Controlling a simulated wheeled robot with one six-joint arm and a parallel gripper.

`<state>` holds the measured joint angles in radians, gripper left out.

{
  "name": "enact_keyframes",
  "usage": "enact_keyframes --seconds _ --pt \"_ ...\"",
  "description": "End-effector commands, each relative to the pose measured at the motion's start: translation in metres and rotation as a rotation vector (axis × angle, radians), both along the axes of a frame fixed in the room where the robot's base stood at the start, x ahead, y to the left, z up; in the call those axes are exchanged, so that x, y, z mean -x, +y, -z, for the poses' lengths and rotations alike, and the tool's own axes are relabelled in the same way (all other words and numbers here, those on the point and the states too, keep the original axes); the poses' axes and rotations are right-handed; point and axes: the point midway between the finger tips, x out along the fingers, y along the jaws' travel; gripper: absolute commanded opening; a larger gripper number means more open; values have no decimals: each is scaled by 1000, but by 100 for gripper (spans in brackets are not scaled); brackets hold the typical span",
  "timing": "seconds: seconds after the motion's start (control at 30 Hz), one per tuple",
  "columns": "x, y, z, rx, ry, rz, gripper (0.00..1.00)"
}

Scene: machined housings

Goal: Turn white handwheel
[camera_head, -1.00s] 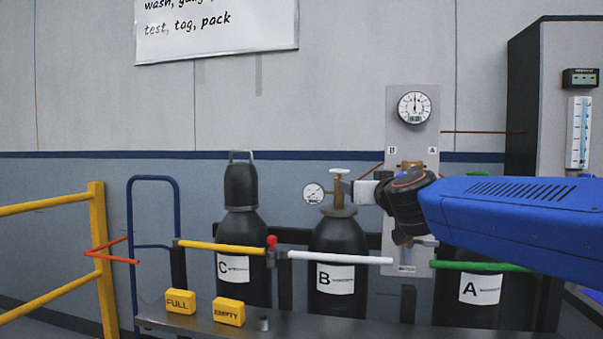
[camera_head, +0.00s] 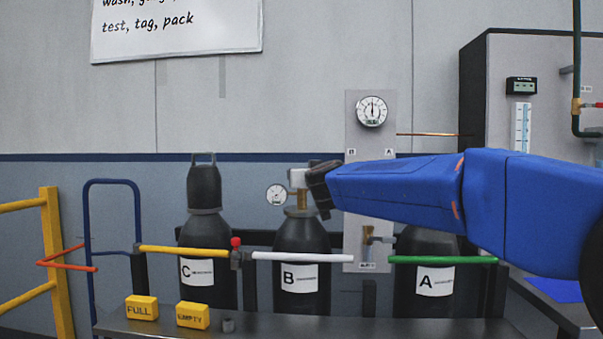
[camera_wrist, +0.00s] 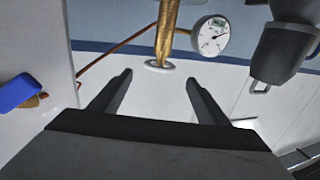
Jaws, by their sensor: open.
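The white handwheel (camera_wrist: 160,66) shows in the wrist view as a pale disc at the end of the brass valve stem (camera_wrist: 168,30). My gripper (camera_wrist: 159,77) is open, with one dark finger to each side of the handwheel in the picture. The handwheel appears just beyond the fingertips; I see no contact. In the head view my gripper (camera_head: 298,178) is at the top of the valve on cylinder B (camera_head: 301,240).
A round gauge (camera_head: 277,195) sits left of the valve. Capped cylinder C (camera_head: 207,235) stands to the left, cylinder A (camera_head: 428,245) to the right. A panel with a dial (camera_head: 372,111) is behind my arm. A white bar (camera_head: 300,257) crosses in front of cylinder B.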

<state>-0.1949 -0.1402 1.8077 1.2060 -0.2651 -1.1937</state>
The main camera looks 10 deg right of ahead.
Motion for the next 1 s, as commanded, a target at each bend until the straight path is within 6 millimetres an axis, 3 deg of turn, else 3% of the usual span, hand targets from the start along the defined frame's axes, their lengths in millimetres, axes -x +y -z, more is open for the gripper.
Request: enact_keyframes --seconds 0.3,0.5,0.7,1.0 --pt "-53 -3 1 1 1 0 69" --pt "-77 -4 0 0 0 1 69" --pt "-88 -5 0 0 0 1 69" --pt "-89 -5 0 0 0 0 69"
